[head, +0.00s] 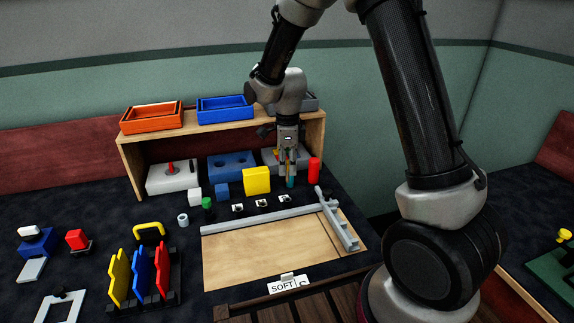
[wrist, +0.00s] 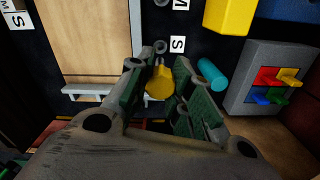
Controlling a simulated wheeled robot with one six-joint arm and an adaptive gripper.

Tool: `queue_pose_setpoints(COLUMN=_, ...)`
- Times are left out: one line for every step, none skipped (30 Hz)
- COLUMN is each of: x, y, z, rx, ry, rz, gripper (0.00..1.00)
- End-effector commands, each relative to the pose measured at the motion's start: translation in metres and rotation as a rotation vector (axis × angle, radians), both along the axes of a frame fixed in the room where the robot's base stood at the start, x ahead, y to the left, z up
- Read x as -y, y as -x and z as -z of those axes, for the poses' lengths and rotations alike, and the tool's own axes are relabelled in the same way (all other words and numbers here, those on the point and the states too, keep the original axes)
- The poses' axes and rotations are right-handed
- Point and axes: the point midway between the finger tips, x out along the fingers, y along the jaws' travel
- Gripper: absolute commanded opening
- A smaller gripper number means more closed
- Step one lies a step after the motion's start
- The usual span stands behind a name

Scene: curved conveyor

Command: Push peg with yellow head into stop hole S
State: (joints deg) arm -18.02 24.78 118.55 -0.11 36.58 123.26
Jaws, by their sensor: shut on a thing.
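My gripper (head: 289,170) is at the right end of the shelf front, pointing down. In the wrist view its fingers (wrist: 160,88) are closed around the yellow-headed peg (wrist: 159,80). The yellow head shows between the finger pads; the peg's lower end is hard to make out. A small ring-shaped hole (wrist: 161,47) lies on the dark table just above the peg in the picture, apart from the yellow head. A white S label (wrist: 177,44) is beside this hole. Another ring (wrist: 161,3) is at the top edge. In the head view the peg is not clearly visible.
A teal cylinder (wrist: 211,73) stands close to the right finger. A grey block with coloured pegs (wrist: 268,80) is further right. A yellow block (head: 257,181) and a red cylinder (head: 314,171) stand nearby. The wooden board (head: 265,250) with grey rails lies in front, its surface clear.

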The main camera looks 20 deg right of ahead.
Motion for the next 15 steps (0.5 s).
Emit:
queue_pose_setpoints(x=0.000, y=0.000, z=0.000, rx=0.000, ry=0.000, rz=0.000, gripper=0.00)
queue_pose_setpoints(x=0.000, y=0.000, z=0.000, rx=0.001, ry=-0.001, rz=0.000, gripper=0.00)
queue_pose_setpoints(x=0.000, y=0.000, z=0.000, rx=0.001, ry=-0.001, rz=0.000, gripper=0.00)
queue_pose_setpoints(x=0.000, y=0.000, z=0.000, rx=0.001, ry=-0.001, rz=0.000, gripper=0.00)
queue_pose_setpoints(x=0.000, y=0.000, z=0.000, rx=0.001, ry=-0.001, rz=0.000, gripper=0.00)
queue_pose_setpoints(x=0.000, y=0.000, z=0.000, rx=0.001, ry=-0.001, rz=0.001, gripper=0.00)
queue_pose_setpoints(x=0.000, y=0.000, z=0.000, rx=0.001, ry=-0.001, rz=0.000, gripper=0.00)
queue_pose_setpoints(x=0.000, y=0.000, z=0.000, rx=0.000, ry=-0.001, rz=0.000, gripper=0.00)
queue_pose_setpoints(x=0.000, y=0.000, z=0.001, rx=0.000, ry=0.000, rz=0.000, gripper=0.00)
queue_pose_setpoints(x=0.000, y=0.000, z=0.001, rx=-0.001, ry=0.000, rz=0.000, gripper=0.00)
queue_pose_setpoints(x=0.000, y=0.000, z=0.002, rx=-0.001, ry=0.000, rz=0.000, gripper=0.00)
queue_pose_setpoints(x=0.000, y=0.000, z=0.004, rx=-0.001, ry=0.000, rz=0.000, gripper=0.00)
queue_pose_setpoints(x=0.000, y=0.000, z=0.006, rx=-0.001, ry=0.000, rz=0.000, gripper=0.00)
queue_pose_setpoints(x=0.000, y=0.000, z=0.008, rx=-0.001, ry=0.000, rz=0.000, gripper=0.00)
queue_pose_setpoints(x=0.000, y=0.000, z=0.011, rx=-0.001, ry=0.000, rz=0.000, gripper=0.00)
